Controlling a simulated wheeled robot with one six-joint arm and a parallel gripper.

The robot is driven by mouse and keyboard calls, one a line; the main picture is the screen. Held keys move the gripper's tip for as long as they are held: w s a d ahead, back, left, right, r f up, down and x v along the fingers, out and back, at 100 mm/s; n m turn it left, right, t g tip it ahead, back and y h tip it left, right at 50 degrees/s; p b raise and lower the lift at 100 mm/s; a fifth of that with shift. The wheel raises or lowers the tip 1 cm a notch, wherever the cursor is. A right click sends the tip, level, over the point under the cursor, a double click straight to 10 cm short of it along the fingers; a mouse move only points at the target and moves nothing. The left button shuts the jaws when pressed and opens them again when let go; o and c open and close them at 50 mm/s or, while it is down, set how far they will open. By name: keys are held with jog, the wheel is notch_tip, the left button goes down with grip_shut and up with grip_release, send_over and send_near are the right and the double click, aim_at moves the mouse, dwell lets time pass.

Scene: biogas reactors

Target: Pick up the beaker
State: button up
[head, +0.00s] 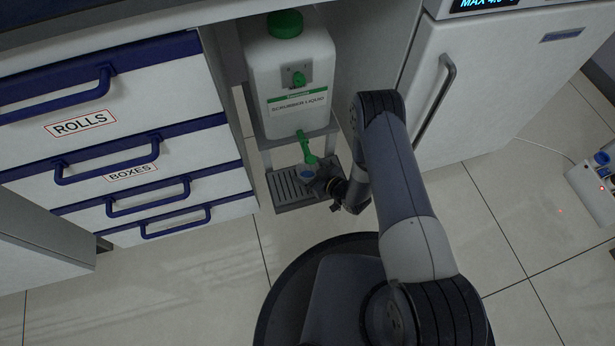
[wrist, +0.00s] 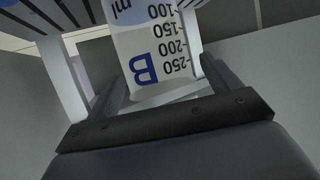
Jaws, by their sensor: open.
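The beaker (head: 308,176) stands on the slotted drip tray (head: 286,190) below the green tap (head: 306,150) of the white scrubber liquid canister (head: 290,75). In the head view it is small and partly hidden by my gripper (head: 324,185), which reaches in from the right. In the wrist view the beaker (wrist: 152,48) shows a blue letter B and a ml scale up to 250, upside down in the picture. It lies between the two fingers of my open gripper (wrist: 163,72). I cannot tell whether either finger touches it.
The canister and tray stand in a narrow bay between a drawer unit (head: 120,140) with blue handles and a white cabinet (head: 500,80) with a grey handle. A white device (head: 595,190) is on the floor at right. Tiled floor in front is clear.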

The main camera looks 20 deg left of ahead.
aim_at(302, 165)
jog(key=b+x, duration=0.1)
jog(key=x, duration=0.2)
jog(key=shift+f, duration=0.15)
jog(key=c, duration=1.1)
